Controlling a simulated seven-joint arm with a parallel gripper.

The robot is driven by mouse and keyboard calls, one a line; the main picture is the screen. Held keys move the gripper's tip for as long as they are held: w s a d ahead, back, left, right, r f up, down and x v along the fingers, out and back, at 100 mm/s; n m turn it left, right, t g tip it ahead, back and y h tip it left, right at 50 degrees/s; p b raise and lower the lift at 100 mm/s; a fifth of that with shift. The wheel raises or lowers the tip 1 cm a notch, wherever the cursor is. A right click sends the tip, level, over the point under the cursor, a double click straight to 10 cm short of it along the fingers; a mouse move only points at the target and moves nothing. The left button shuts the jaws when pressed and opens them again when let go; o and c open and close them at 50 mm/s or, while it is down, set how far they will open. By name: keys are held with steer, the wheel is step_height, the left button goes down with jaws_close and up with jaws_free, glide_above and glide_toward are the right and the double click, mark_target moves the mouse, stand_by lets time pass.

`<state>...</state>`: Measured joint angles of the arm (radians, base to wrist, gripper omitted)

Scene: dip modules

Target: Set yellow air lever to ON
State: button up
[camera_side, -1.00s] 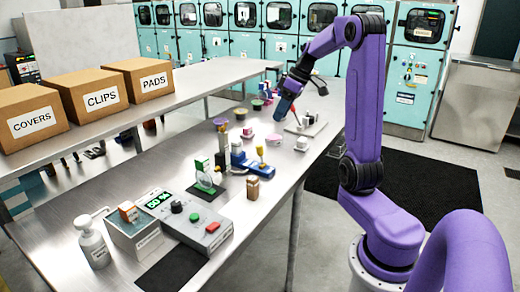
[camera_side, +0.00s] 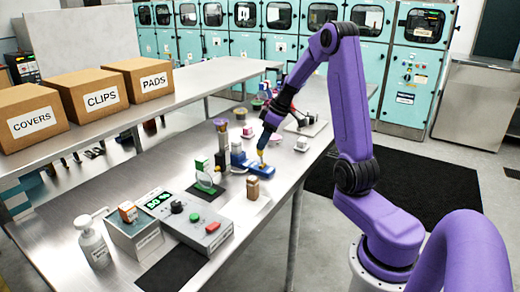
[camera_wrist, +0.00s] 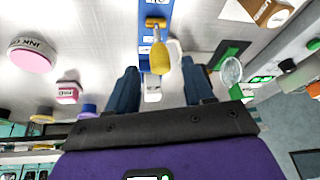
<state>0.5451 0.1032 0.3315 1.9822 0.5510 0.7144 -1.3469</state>
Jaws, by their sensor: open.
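The yellow lever (camera_side: 261,156) stands up from a blue base (camera_side: 262,171) near the table's right edge. In the wrist view the yellow lever (camera_wrist: 159,57) has a rounded paddle end, and its blue base (camera_wrist: 154,12) is at the top. My gripper (camera_side: 262,148) is right at the lever's top in the side view. In the wrist view my gripper (camera_wrist: 159,68) is open, with one finger on each side of the lever and gaps to both.

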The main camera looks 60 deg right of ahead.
mark_target(260, 152)
steer(key=shift+x, duration=2.1)
jaws_close()
